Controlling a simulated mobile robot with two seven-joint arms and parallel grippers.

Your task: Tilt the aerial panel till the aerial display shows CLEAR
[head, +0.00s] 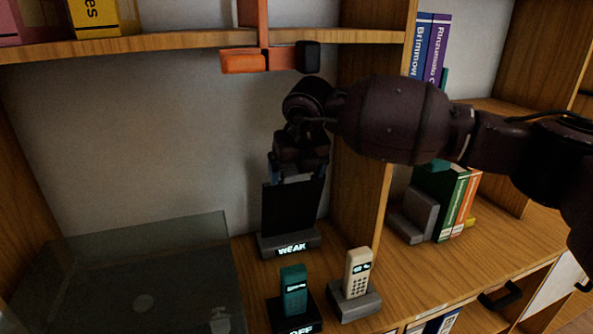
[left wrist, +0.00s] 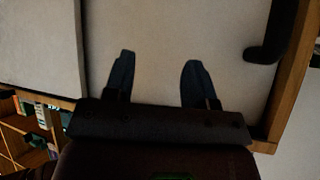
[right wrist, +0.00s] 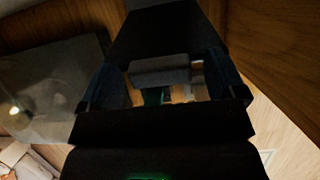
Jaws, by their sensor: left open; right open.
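The aerial panel (head: 291,212) is a flat black plate, standing nearly upright on a grey base on the shelf. The aerial display (head: 291,248) on the base's front reads WEAK. My right gripper (head: 298,178) is open at the panel's top edge, pointing down; whether it touches cannot be told. In the right wrist view the open fingers (right wrist: 166,80) stand wide apart, with the dark panel (right wrist: 155,32) and its grey base (right wrist: 160,70) seen beyond and between them. My left gripper (left wrist: 158,65) is open and empty before a pale surface; it is outside the head view.
A teal handset (head: 293,290) on a dark cradle reading OFF and a cream handset (head: 357,272) on a grey cradle stand in front. A glass-like box (head: 130,275) is at left. An upright divider (head: 362,190) is close right; an orange bracket (head: 245,61) hangs above.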

